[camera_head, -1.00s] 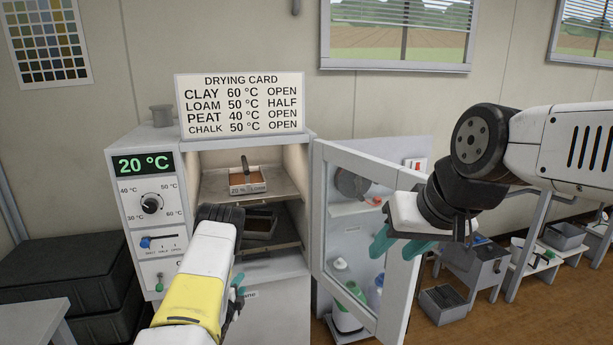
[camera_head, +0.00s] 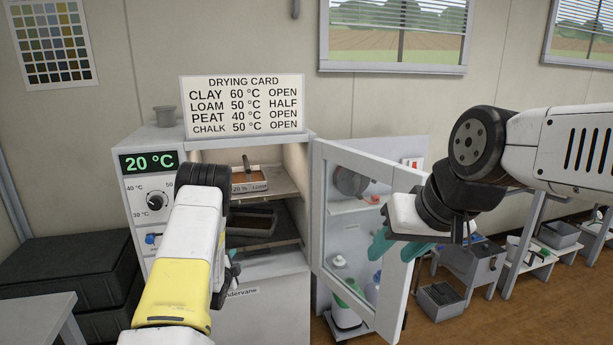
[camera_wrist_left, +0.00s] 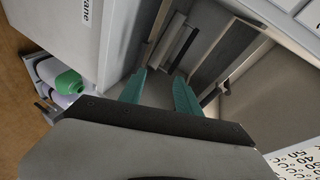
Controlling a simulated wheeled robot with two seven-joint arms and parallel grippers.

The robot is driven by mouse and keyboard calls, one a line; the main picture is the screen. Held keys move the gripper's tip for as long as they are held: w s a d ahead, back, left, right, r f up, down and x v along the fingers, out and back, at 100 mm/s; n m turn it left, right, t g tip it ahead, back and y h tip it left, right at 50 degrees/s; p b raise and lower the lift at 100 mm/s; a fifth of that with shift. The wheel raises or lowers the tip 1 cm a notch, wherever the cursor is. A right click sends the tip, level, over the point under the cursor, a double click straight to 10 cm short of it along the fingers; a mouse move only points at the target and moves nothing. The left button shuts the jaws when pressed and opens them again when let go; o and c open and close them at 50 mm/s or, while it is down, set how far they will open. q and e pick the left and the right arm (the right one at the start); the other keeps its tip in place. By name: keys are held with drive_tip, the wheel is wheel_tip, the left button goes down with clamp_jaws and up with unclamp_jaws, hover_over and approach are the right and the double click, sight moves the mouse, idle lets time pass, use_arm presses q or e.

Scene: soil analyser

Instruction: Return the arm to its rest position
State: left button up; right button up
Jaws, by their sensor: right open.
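My left arm (camera_head: 180,270), white and yellow, stands in front of the drying oven (camera_head: 270,290). Its gripper is mostly hidden behind the arm in the head view. In the left wrist view the left gripper (camera_wrist_left: 159,92) shows two teal fingers spread apart with nothing between them. My right gripper (camera_head: 396,245) is open and empty beside the open oven door (camera_head: 330,215). A loam tray (camera_head: 252,186) sits on the upper shelf, partly covered by my left arm. A darker tray (camera_head: 251,223) sits on the shelf below.
The drying card (camera_head: 242,105) stands on top of the oven. The oven display (camera_head: 149,162) reads 20 °C. Bottles (camera_head: 348,310) stand behind the door. Dark cases (camera_head: 70,270) are at the left, and low benches with bins (camera_head: 480,262) at the right.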

use_arm(q)
wheel_tip(320, 180, up, 14)
drive_tip(key=n+g+y, duration=0.1)
drive_tip(key=n+g, duration=0.1)
drive_tip(key=n, duration=0.3)
drive_tip(key=s+d+r+n+g, duration=0.2)
drive_tip(key=s+d+r+n, duration=0.15)
drive_tip(key=s+r, duration=0.75)
drive_tip(key=s+d+r+n+g+h, duration=0.1)
drive_tip(key=s+d+r+n, duration=0.1)
drive_tip(key=s, duration=0.8)
drive_tip(key=s+d+r+n+g+h, duration=0.1)
drive_tip(key=s+d+r+n+g, duration=0.1)
drive_tip(key=s, duration=0.9)
drive_tip(key=s+d+r+n+g+h, duration=0.1)
drive_tip(key=s+d+r+n, duration=0.1)
drive_tip(key=s+r, duration=0.4)
drive_tip(key=s+d, duration=0.1)
drive_tip(key=s, duration=0.3)
drive_tip(key=shift+s+d+g, duration=0.3)
drive_tip(key=shift+s+d, duration=0.05)
drive_tip(key=shift+s, duration=0.05)
